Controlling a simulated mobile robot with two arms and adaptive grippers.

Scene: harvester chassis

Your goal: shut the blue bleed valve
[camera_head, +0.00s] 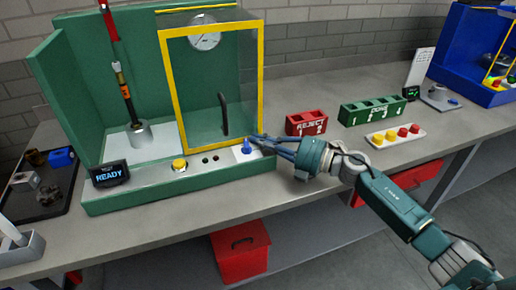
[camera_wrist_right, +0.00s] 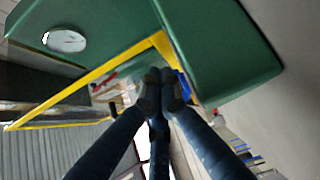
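The blue bleed valve (camera_head: 246,147) is a small blue handle on a pale plate at the right front of the green test stand (camera_head: 140,200). My right gripper (camera_head: 255,141) reaches in from the right, its fingertips right beside the valve. In the right wrist view its fingers (camera_wrist_right: 161,88) converge with their tips together, in front of the yellow-framed door. My left gripper is not in view.
The yellow-framed clear door (camera_head: 168,95) with a black handle stands just behind the valve. A display reading READY (camera_head: 110,174) and a yellow button (camera_head: 180,164) are on the stand's front. A red REJECT rack (camera_head: 306,122) and a green rack (camera_head: 372,110) stand right.

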